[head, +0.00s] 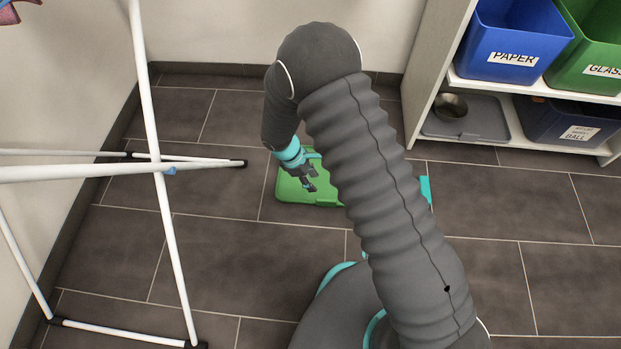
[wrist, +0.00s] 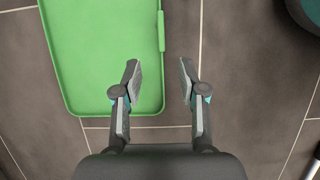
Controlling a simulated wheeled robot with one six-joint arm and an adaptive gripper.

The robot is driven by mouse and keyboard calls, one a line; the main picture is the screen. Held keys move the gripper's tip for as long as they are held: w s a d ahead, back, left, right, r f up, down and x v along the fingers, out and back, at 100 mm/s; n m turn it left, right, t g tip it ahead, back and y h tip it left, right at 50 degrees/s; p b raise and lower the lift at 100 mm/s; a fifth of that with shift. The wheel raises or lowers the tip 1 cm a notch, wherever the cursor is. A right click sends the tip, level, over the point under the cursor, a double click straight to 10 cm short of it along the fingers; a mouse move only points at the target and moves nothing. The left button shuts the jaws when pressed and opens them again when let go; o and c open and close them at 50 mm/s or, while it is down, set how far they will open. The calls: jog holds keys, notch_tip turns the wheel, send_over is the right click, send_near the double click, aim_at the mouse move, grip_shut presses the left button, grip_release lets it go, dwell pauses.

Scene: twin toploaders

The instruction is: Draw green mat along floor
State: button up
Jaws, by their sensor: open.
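The green mat (head: 290,189) lies flat on the floor in the head view, partly hidden behind my arm. In the wrist view the mat (wrist: 100,55) fills the upper left and has a raised rim and a narrow green strip (wrist: 161,31) along its right edge. My gripper (wrist: 159,68) is open and empty, its left finger over the mat and its right finger over bare floor, so the mat's right edge runs between them in the picture. My gripper also shows over the mat in the head view (head: 310,185). Its height above the mat is hard to tell.
A white drying rack (head: 160,180) stands on the left, one foot near the mat. A white shelf (head: 420,75) at the right holds a blue PAPER bin (head: 512,40), a green GLASS bin (head: 598,50) and a grey tray (head: 480,122) with a metal bowl. Tiled floor is open at the right.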

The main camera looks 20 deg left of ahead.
aim_at(326, 200)
jog(key=b+x, duration=0.2)
jog(key=x, duration=1.2)
jog(key=shift+s, duration=0.1)
grip_shut()
dwell(0.4)
